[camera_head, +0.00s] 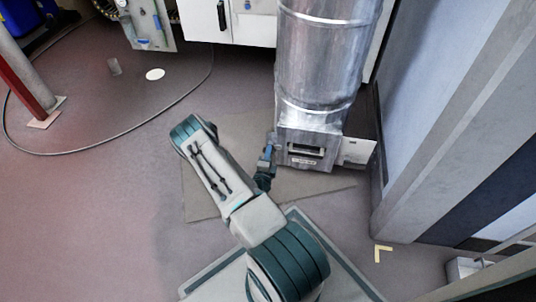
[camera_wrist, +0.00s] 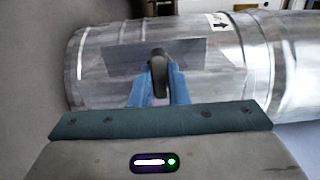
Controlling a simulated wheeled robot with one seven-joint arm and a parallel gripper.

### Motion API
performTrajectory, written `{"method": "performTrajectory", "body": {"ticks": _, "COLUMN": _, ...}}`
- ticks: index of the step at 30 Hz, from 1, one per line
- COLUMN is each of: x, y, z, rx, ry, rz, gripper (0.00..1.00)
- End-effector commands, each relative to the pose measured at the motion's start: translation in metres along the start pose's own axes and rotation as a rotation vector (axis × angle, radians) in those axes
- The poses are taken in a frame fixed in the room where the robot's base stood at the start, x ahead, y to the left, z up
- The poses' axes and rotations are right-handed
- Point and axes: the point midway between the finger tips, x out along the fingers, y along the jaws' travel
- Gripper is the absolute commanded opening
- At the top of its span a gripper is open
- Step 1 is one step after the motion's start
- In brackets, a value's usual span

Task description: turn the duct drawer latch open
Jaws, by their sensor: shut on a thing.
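The silver metal duct (camera_head: 325,60) stands upright, with a square box (camera_head: 325,138) at its foot. The box has a dark slot with a pale frame (camera_head: 305,152) in its front. My gripper (camera_head: 270,146) is at the left side of this box. In the wrist view my gripper's blue fingers (camera_wrist: 158,82) are shut on a dark, rounded latch handle (camera_wrist: 157,60) standing out from the metal face (camera_wrist: 205,62). The fingers cover the lower part of the latch. In the head view the latch is hidden by my gripper, and I cannot tell its exact angle.
A white plate (camera_head: 357,152) sticks out from the right side of the box. A grey wall panel (camera_head: 425,110) stands close on the right. White cabinets (camera_head: 235,22) are behind. A cable (camera_head: 110,140) curves over the floor at left, where there is open room.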

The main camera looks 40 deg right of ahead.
Motion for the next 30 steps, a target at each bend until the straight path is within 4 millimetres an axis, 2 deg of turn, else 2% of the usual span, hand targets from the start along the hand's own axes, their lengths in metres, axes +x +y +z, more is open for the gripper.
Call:
{"method": "performTrajectory", "body": {"ticks": 11, "x": -0.0009, "y": -0.0028, "z": 0.002, "rx": 0.122, "ry": -0.005, "rz": -0.001, "gripper": 0.0}}
{"method": "performTrajectory", "body": {"ticks": 30, "x": -0.0016, "y": -0.0041, "z": 0.0035, "rx": 0.705, "ry": -0.008, "rz": 0.002, "gripper": 0.0}}
